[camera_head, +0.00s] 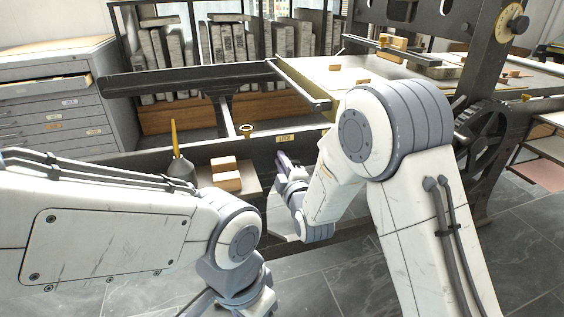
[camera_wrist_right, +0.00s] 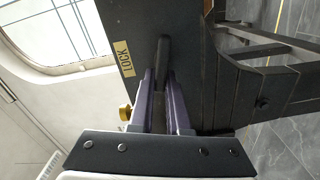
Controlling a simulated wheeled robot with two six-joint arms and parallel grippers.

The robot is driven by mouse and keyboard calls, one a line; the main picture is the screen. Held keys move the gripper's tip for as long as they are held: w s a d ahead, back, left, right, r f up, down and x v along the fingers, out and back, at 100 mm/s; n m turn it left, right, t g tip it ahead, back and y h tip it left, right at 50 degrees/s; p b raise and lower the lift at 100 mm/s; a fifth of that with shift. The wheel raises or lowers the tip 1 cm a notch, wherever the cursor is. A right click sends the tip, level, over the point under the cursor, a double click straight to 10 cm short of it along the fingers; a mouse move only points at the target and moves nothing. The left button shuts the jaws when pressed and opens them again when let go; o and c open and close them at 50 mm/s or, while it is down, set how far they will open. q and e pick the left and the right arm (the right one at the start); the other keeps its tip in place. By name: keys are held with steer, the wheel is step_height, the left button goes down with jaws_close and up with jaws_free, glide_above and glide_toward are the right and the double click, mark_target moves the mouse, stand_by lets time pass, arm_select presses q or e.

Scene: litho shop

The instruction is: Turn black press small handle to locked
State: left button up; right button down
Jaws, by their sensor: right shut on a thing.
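The black press (camera_head: 325,108) stands across the middle of the head view, with a yellow LOCK label (camera_head: 285,138) on its dark front beam. The label also shows in the right wrist view (camera_wrist_right: 124,58). My right gripper (camera_head: 287,163) is at the beam just below the label. In the wrist view its two purple-grey fingers (camera_wrist_right: 163,95) are shut on the small handle (camera_wrist_right: 163,58), a dark bar beside the label; its lower part is between the fingers. The handle is hidden by the gripper in the head view. My left arm comes in at lower left; its fingers are out of frame.
A brass ring (camera_head: 247,129) sits on the press left of the label. Wooden blocks (camera_head: 226,173) lie on a small stand beside my right gripper. A grey drawer cabinet (camera_head: 55,100) is at left. A spoked wheel (camera_head: 484,130) is at right. Tiled floor is open at lower right.

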steer(key=shift+f+n, duration=0.2)
steer(key=shift+n, duration=0.55)
steer(key=shift+f+n, duration=0.15)
steer(key=shift+n, duration=0.6)
steer(key=c, duration=0.9)
jaws_free()
steer(key=shift+s, duration=0.15)
steer(key=p+v, duration=0.4)
steer(key=v, duration=0.6)
steer(key=shift+s, duration=0.15)
